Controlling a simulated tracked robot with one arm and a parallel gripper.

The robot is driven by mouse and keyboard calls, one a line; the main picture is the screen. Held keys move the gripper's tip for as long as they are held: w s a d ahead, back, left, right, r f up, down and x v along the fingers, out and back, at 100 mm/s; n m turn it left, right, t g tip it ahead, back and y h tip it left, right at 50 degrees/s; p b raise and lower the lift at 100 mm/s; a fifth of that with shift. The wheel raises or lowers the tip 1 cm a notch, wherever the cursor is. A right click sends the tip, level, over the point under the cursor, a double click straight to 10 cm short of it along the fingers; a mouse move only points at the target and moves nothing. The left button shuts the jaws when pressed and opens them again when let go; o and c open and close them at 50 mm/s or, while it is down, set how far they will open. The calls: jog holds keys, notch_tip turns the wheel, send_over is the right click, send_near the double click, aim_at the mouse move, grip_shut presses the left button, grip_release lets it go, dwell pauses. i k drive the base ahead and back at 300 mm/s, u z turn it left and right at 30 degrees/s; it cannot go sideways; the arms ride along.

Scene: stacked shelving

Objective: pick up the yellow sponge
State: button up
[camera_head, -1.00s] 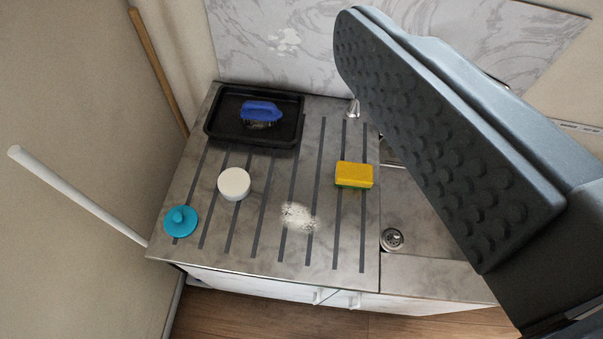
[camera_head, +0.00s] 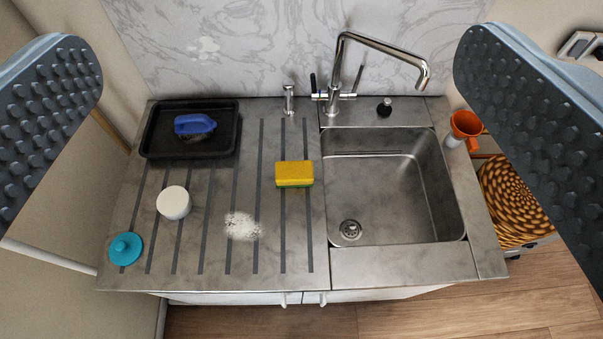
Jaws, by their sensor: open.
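The yellow sponge (camera_head: 294,172) has a green underside. It lies on the grey striped drainboard, just left of the sink, near the middle of the view. My gripper (camera_head: 278,120) is open, with one dark studded finger at the left edge and the other at the right edge. Nothing is between the fingers at their level. The sponge lies well beyond them, lower on the counter, and shows fully.
On the counter (camera_head: 300,235) stand a black tray (camera_head: 150,150) with a blue-handled brush (camera_head: 195,124), a white round container (camera_head: 174,202), a teal plug (camera_head: 125,248) and a white powder patch (camera_head: 241,226). The sink (camera_head: 390,190) has a tall faucet (camera_head: 380,48). An orange funnel (camera_head: 466,123) is right.

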aim_at(288, 173)
jog(key=k, duration=1.1)
jog(key=u, duration=0.45)
jog(key=i, duration=1.8)
jog(key=z, duration=0.45)
